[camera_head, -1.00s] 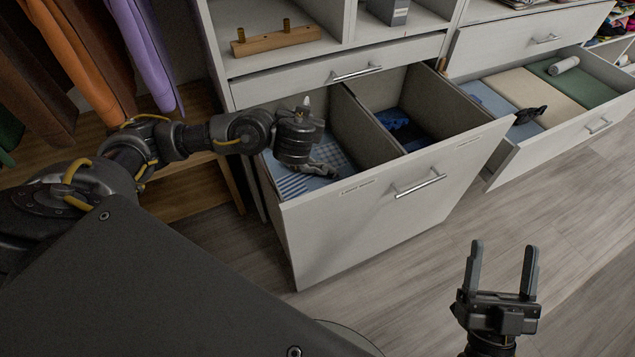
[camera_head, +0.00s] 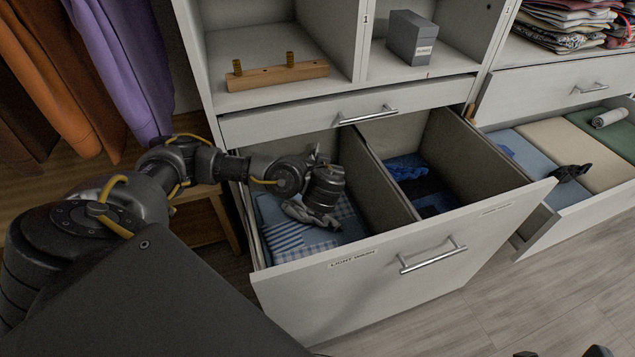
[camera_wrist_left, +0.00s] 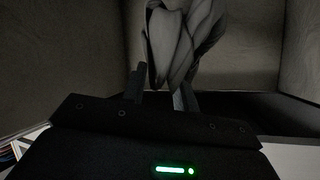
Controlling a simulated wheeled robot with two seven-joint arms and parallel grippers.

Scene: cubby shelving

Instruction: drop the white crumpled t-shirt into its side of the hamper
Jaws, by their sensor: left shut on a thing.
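The white crumpled t-shirt (camera_wrist_left: 178,40) looks grey in the dim left wrist view, bunched between the fingers of my left gripper (camera_wrist_left: 160,92). In the head view my left gripper (camera_head: 318,203) reaches down into the left compartment of the pulled-out hamper (camera_head: 400,275), labelled "LIGHT WASH". Part of the t-shirt (camera_head: 297,212) shows there beside the gripper, over blue-and-white checked and striped cloth (camera_head: 300,240). Whether it touches that cloth I cannot tell. Only the fingertips of my right gripper (camera_head: 562,353) show at the bottom edge, apart and empty.
A divider (camera_head: 383,180) separates the left compartment from the right one, which holds dark blue clothes (camera_head: 408,168). A drawer (camera_head: 575,225) with folded cloths and a small black item (camera_head: 570,173) stands open at right. Purple and orange garments (camera_head: 120,70) hang at left.

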